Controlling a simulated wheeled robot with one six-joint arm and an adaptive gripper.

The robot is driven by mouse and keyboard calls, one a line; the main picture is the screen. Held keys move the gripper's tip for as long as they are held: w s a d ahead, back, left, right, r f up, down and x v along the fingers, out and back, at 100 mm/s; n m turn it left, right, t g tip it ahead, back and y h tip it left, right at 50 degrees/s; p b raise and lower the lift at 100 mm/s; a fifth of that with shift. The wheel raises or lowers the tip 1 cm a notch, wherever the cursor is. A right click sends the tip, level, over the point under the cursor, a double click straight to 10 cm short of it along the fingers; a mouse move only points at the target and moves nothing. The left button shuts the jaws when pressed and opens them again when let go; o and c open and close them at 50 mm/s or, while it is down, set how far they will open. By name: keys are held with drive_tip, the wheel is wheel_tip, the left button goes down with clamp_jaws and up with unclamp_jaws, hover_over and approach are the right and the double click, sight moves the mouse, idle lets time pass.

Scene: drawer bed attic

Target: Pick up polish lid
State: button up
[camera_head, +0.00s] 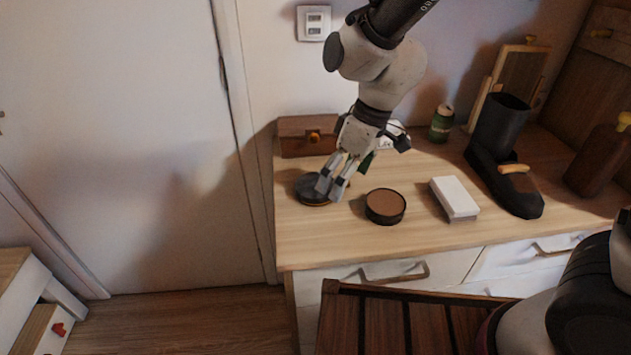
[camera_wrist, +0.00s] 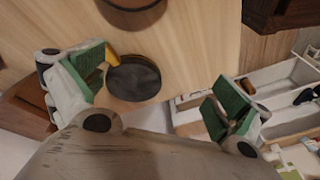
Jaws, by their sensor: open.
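The polish lid (camera_head: 309,190) is a dark, flat round disc lying on the wooden dresser top near its left end. In the wrist view the lid (camera_wrist: 133,80) lies between the two fingers, closer to the left one. My gripper (camera_head: 332,189) points down at the lid with its fingers spread and partly covers its right side. The wrist view also shows the gripper (camera_wrist: 162,80) open, with green pads and nothing held. Whether the left finger touches the lid I cannot tell. The open polish tin (camera_head: 385,206), round with a brown top, stands to the right of the lid.
A wooden box (camera_head: 305,137) stands behind the lid against the wall. A white block (camera_head: 454,198), a dark boot (camera_head: 497,140), a brush (camera_head: 516,180) and a green can (camera_head: 441,124) are to the right. The dresser top (camera_head: 330,240) is clear in front.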

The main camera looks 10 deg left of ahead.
drive_tip(key=shift+n+t+y, duration=0.7)
drive_tip(key=shift+n, duration=0.2)
drive_tip(key=w+a, duration=0.1)
drive_tip(key=w+a+r, duration=0.1)
drive_tip(key=w+a, duration=0.1)
drive_tip(key=shift+w+a+r, duration=0.15)
drive_tip(key=shift+w, duration=0.15)
drive_tip(key=shift+w+a+n, duration=0.15)
drive_tip(key=shift+w+n, duration=0.05)
drive_tip(key=shift+n, duration=0.2)
drive_tip(key=x, duration=0.7)
drive_tip(key=shift+w+f, duration=0.2)
drive_tip(key=shift+f, duration=0.25)
drive_tip(key=c, duration=0.8)
